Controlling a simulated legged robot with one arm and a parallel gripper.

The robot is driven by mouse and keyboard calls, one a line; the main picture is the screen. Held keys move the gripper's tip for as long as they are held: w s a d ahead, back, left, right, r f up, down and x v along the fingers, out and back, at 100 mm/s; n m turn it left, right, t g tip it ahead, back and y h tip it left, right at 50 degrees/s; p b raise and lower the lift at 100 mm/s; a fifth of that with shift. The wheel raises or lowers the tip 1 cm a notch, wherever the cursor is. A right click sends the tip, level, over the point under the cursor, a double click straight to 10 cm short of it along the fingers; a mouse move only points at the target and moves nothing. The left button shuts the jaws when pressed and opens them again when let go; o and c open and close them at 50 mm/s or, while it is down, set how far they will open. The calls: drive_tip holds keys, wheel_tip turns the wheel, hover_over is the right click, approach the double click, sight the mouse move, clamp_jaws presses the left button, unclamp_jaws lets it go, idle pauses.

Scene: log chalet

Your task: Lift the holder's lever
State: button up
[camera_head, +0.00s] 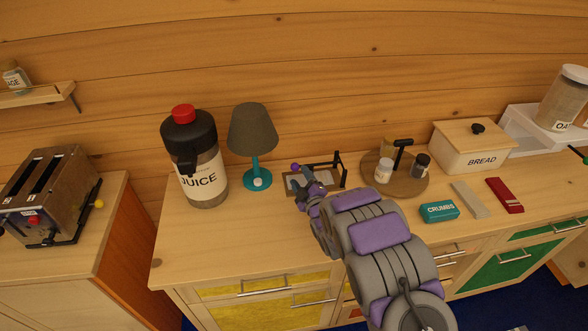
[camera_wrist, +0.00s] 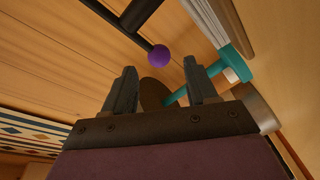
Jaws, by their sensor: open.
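The holder (camera_head: 342,170) is a low black frame on a wooden base, standing on the counter between the lamp and the round tray. Its lever is a dark bar ending in a purple ball knob (camera_wrist: 159,55); the knob (camera_head: 295,167) also shows in the head view. My gripper (camera_head: 307,178) is over the holder's left side and hides part of it. In the wrist view my gripper (camera_wrist: 162,84) is open and empty, its fingers pointing toward the knob. The knob appears just beyond the fingertips, between their lines. Contact is not visible.
A teal lamp (camera_head: 256,160) stands close behind left of my gripper, with a juice jug (camera_head: 196,160) farther left. A round tray (camera_head: 408,186) with jars is at right, then a crumbs box (camera_head: 439,211) and bread bin (camera_head: 470,150). The left front counter is clear.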

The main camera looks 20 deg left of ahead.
sight(294, 166)
drive_tip(key=shift+b+x, duration=0.55)
drive_tip(key=shift+x, duration=2.65)
drive_tip(key=shift+f, duration=0.1)
clamp_jaws()
drive_tip(key=shift+s, duration=0.1)
